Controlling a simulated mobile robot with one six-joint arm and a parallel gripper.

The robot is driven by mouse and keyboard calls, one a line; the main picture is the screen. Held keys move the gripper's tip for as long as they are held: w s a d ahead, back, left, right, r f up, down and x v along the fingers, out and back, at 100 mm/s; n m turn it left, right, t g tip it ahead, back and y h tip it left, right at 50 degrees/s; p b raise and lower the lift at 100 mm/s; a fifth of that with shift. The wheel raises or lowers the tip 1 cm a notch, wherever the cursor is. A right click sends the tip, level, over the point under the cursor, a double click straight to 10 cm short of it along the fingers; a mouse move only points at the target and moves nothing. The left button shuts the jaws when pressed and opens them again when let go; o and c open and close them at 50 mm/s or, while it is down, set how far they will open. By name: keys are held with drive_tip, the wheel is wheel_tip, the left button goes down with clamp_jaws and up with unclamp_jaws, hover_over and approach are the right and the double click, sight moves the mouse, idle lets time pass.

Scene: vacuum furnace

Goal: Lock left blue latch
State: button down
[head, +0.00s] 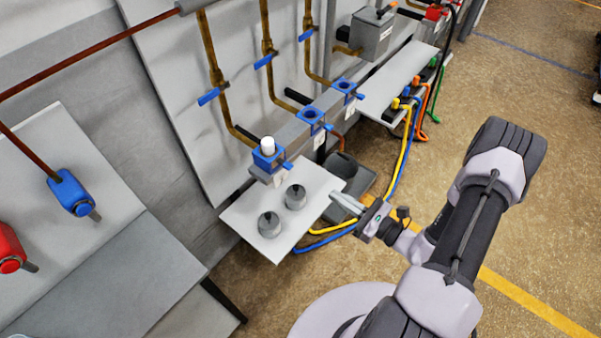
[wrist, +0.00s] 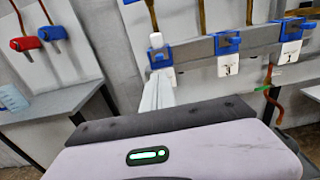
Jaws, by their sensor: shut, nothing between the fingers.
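The left blue latch (head: 266,160) sits at the near end of the grey rail, with a white cylinder (head: 268,144) standing in it. In the wrist view the latch (wrist: 160,58) and the cylinder (wrist: 156,40) appear just beyond my fingertips. My gripper (head: 334,196) is shut and empty, to the right of and in front of the latch and apart from it. My fingers also show in the wrist view (wrist: 157,82) and hide part of what lies below the latch. The lock state of the latch is too small to tell.
Two more blue latches, a middle one (head: 312,116) and a right one (head: 344,87), sit along the rail. A white shelf (head: 252,203) below holds two grey round pieces (head: 269,223). Yellow and blue hoses (head: 335,231) run beneath. Open floor lies to the right.

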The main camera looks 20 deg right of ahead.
sight(292, 168)
drive_tip(key=b+x, duration=0.2)
drive_tip(key=x, duration=1.1)
drive_tip(key=shift+w+a, duration=0.1)
drive_tip(key=shift+a, duration=0.05)
